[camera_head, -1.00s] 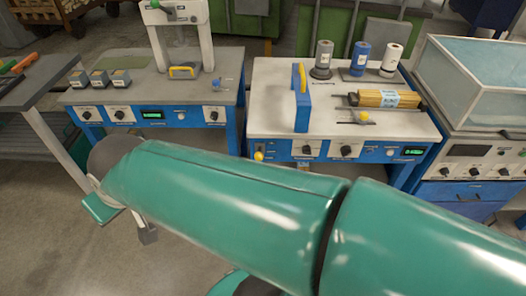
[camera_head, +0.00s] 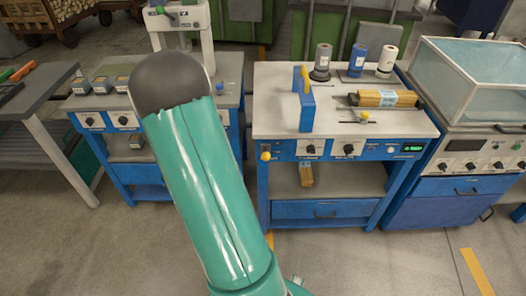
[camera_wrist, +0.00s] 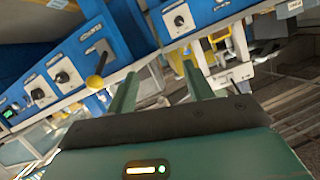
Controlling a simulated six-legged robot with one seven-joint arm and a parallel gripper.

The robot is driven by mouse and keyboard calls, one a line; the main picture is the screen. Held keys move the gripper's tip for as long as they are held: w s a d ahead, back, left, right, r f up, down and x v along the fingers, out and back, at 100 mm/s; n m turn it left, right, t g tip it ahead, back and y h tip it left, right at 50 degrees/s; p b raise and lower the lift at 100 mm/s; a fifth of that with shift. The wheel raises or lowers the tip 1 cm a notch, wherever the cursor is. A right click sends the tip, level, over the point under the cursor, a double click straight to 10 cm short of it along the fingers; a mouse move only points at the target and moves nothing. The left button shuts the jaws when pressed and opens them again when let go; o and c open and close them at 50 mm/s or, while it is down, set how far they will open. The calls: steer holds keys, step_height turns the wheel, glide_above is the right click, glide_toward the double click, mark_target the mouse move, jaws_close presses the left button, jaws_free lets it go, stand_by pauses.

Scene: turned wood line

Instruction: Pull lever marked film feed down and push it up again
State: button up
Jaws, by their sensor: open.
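A lever with a yellow ball knob (camera_head: 265,156) sits at the left end of the blue front panel of the middle bench (camera_head: 290,120). Its label is too small to read. In the wrist view a yellow-knobbed lever (camera_wrist: 95,82) stands out from a tilted blue panel, left of my gripper. My gripper (camera_wrist: 160,70) is open, with two green fingers apart and nothing between them. It is not touching the knob. In the head view the gripper is hidden behind my green arm.
Film rolls (camera_head: 357,58), a blue block with a yellow handle (camera_head: 305,98) and a yellow bundle (camera_head: 385,98) stand on the middle bench. A glass-topped machine (camera_head: 472,75) is at right. A left bench (camera_head: 225,100) is partly behind my arm. Floor in front is clear.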

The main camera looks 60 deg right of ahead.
mark_target(266, 153)
steer(key=s+d+f+m+g+h, duration=0.1)
steer(key=s+d+f+h, duration=0.1)
steer(key=s, duration=0.4)
steer(key=s+d+f+g+h, duration=0.1)
steer(key=s+g+h, duration=0.1)
steer(key=s, duration=0.4)
steer(key=w+d, duration=0.1)
steer(key=d, duration=0.3)
steer(key=w+d, duration=0.1)
steer(key=d, duration=0.3)
steer(key=w+d, duration=0.1)
steer(key=d, duration=0.4)
steer(key=shift+d, duration=0.1)
jaws_close()
